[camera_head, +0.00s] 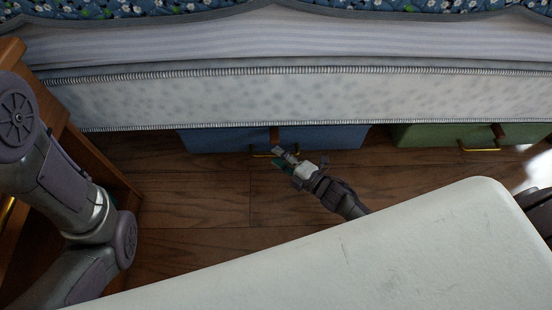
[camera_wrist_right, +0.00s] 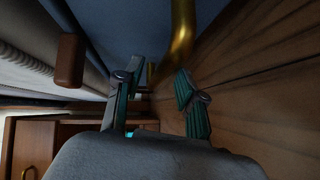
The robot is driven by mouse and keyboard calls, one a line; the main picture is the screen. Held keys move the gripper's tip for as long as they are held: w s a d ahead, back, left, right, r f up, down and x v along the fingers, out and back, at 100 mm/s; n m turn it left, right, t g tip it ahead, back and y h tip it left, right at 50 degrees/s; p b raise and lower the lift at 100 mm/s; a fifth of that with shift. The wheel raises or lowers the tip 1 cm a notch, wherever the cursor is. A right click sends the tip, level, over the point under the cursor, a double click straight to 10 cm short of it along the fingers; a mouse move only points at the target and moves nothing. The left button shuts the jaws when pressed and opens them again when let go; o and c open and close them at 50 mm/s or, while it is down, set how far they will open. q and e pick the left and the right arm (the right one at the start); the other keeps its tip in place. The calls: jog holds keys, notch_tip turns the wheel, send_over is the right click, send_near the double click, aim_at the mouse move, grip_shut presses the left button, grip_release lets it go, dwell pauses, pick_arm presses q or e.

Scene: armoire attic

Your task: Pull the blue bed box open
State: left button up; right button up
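The blue bed box (camera_head: 330,138) sits under the bed, its front showing below the mattress edge. Its brass handle (camera_head: 260,155) is at the middle of the front, partly hidden by my right gripper (camera_head: 283,158). In the right wrist view the box's blue front (camera_wrist_right: 110,20) is close, and the brass handle (camera_wrist_right: 183,40) runs down toward the gap between the fingers. My right gripper (camera_wrist_right: 158,95) is open there; I cannot tell whether a finger touches the handle. My left arm shows at the left, but its gripper is out of view.
A green box (camera_head: 430,135) with a brass handle (camera_head: 479,149) is under the bed to the right. The mattress (camera_head: 300,98) overhangs both boxes. A wooden cabinet (camera_head: 90,150) stands at the left. Bare wooden floor (camera_head: 200,190) lies in front of the blue box.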

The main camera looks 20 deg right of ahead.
jog(key=shift+x, duration=0.8)
grip_shut()
